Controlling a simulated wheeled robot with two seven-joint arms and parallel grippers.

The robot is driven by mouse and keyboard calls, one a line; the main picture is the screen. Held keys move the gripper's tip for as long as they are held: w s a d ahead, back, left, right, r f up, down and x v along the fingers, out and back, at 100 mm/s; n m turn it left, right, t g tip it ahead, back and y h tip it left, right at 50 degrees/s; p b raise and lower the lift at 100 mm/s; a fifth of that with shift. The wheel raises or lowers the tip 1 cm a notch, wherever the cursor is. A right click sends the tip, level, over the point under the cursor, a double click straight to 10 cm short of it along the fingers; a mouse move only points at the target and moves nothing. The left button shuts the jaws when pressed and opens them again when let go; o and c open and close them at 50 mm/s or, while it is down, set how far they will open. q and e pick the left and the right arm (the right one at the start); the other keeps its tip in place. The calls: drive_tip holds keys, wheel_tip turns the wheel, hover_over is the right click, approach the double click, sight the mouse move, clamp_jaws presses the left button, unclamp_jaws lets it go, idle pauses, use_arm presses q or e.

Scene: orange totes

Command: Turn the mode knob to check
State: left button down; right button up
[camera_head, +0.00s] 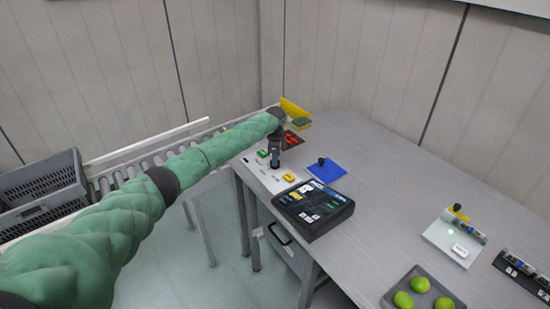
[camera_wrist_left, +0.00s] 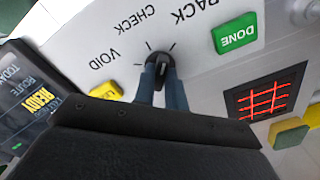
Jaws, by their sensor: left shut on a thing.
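The mode knob (camera_wrist_left: 158,62) is a small black dial on a white panel (camera_wrist_left: 100,30), with the labels VOID, CHECK and PACK around it. Its exact pointing direction is hard to tell, as the fingers cover part of it. My left gripper (camera_wrist_left: 162,82) is shut on the knob, with a blue-grey finger on either side. In the head view my left gripper (camera_head: 275,162) points down at the white panel (camera_head: 268,182) and hides the knob. My right gripper is in neither view.
A green DONE button (camera_wrist_left: 235,33), a red-lit grid (camera_wrist_left: 270,99) and a yellow button (camera_wrist_left: 106,91) surround the knob. On the table are a black console (camera_head: 313,210), a blue pad (camera_head: 327,173) and a tray of limes (camera_head: 440,285). A roller conveyor (camera_head: 130,172) runs at left.

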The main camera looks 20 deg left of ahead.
use_arm(q)
drive_tip(key=n+p, duration=0.2)
drive_tip(key=n, duration=0.3)
drive_tip(key=shift+r, duration=0.2)
drive_tip(key=shift+w+n+p, duration=0.1)
drive_tip(key=shift+n+p, duration=0.5)
drive_tip(key=shift+n, duration=1)
drive_tip(key=c, duration=1.4)
unclamp_jaws()
drive_tip(key=shift+c, duration=0.2)
drive_tip(key=shift+f, duration=0.1)
drive_tip(key=shift+r+b, duration=0.4)
drive_tip(key=shift+r, duration=0.05)
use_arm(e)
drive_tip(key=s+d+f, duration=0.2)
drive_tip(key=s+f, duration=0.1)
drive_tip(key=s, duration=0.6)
use_arm(q)
wheel_tip(320, 180, up, 6)
drive_tip(key=shift+f+b, duration=0.1)
drive_tip(key=shift+b, duration=1.1)
drive_tip(key=shift+r, duration=0.55)
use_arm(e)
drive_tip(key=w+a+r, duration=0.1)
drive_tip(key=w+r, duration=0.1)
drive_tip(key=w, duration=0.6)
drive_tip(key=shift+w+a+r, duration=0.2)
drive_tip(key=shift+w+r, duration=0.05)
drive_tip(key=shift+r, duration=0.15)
